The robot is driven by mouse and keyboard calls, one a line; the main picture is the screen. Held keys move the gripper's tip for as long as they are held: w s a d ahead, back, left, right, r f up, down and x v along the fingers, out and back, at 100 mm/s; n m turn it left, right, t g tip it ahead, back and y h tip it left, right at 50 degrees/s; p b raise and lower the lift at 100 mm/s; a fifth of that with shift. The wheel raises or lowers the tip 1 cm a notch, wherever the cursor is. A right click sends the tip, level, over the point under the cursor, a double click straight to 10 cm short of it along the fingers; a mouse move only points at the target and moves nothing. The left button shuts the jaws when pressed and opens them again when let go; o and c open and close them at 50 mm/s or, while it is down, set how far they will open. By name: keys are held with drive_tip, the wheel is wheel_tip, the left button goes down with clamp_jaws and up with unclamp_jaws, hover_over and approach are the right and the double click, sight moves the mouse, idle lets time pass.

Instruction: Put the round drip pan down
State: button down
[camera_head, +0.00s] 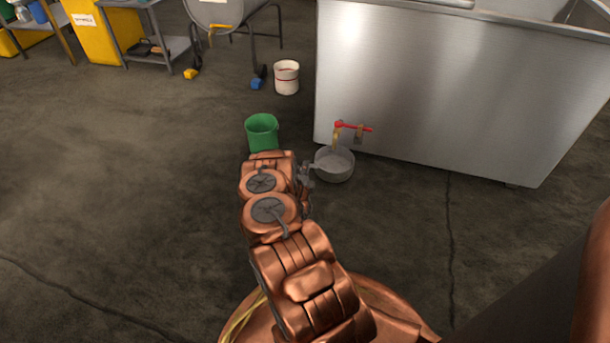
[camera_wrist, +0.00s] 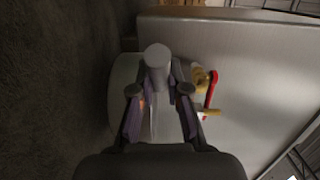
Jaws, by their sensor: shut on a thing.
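The round drip pan (camera_head: 335,165) is grey and shallow. It is in front of the steel tank, beneath the tap with the red handle (camera_head: 352,126). My gripper (camera_head: 307,173) is at the pan's left side and is shut on it. In the wrist view the pan (camera_wrist: 122,72) is partly hidden behind my fingers (camera_wrist: 158,90), with a grey cylindrical piece between them. The tap (camera_wrist: 211,90) shows just right of the fingers. I cannot tell whether the pan's underside touches the floor.
The large steel tank (camera_head: 450,85) stands close behind the pan. A green bucket (camera_head: 262,132) is on the floor to the left, near my arm. A white bucket (camera_head: 286,77) stands farther back. The floor at left and front right is clear.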

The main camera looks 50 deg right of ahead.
drive_tip(key=shift+w+d+f+b, duration=0.25)
drive_tip(key=shift+f+b, duration=0.2)
drive_tip(key=shift+f, duration=0.2)
drive_tip(key=shift+w+d+f+b, duration=0.2)
drive_tip(key=shift+w+f+b, duration=0.05)
drive_tip(key=shift+f+b, duration=0.3)
drive_tip(key=shift+w+d+f+b, duration=0.25)
drive_tip(key=shift+f+b, duration=0.15)
drive_tip(key=shift+f, duration=0.4)
drive_tip(key=c, duration=1.2)
unclamp_jaws()
drive_tip(key=shift+o, duration=0.2)
